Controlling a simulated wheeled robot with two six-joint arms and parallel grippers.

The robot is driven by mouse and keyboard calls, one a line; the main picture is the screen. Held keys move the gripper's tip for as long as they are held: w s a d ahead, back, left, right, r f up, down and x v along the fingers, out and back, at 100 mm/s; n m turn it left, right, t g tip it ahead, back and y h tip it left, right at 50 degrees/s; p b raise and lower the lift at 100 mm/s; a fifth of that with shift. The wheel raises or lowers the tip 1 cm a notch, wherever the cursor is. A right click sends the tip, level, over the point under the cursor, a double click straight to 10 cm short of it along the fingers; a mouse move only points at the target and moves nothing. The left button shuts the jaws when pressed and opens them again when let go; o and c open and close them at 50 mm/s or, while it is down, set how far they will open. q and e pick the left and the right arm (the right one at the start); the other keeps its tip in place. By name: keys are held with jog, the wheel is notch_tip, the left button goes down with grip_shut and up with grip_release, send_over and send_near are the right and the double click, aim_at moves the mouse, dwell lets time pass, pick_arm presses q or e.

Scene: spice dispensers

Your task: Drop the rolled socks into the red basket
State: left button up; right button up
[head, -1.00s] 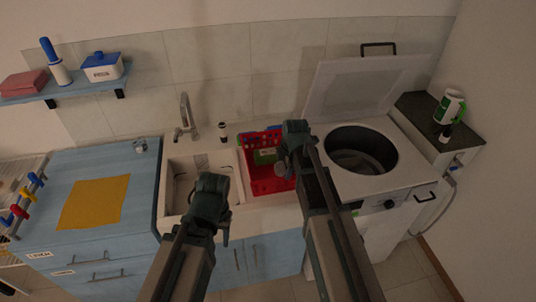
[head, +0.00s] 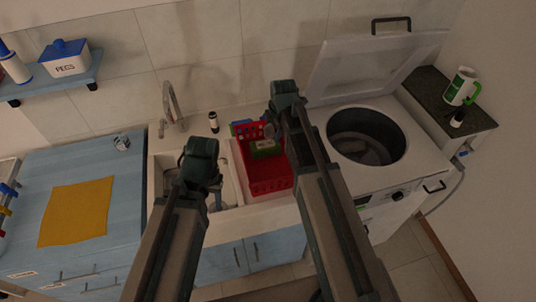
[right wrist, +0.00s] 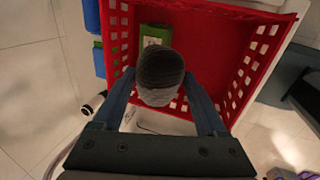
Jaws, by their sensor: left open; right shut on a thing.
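The red basket (head: 270,186) stands on the counter between the sink and the washer. My right gripper (right wrist: 160,92) is shut on the rolled socks (right wrist: 160,70), a dark and light grey ball. In the right wrist view the socks overlap the basket (right wrist: 205,22); their height above it is hard to tell. In the head view the socks (head: 269,130) show small and grey beside my right gripper, near the basket's back right. My left gripper (head: 214,198) is open and empty over the sink; its fingers are partly hidden by the wrist.
A green item with a pale label (head: 265,148) lies in the basket. The sink (head: 230,185) is left of it. The open washer (head: 367,137) with raised lid (head: 370,65) is to the right. A dark bottle (head: 214,122) stands behind the sink.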

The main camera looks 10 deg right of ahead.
notch_tip(320, 180, down, 6)
jog(key=b, duration=0.5)
jog(key=shift+b, duration=0.4)
jog(key=o, duration=1.3)
jog(key=shift+r, duration=0.1)
jog(key=p+v, duration=1.3)
jog(key=shift+r, duration=0.3)
jog(key=shift+s, duration=0.15)
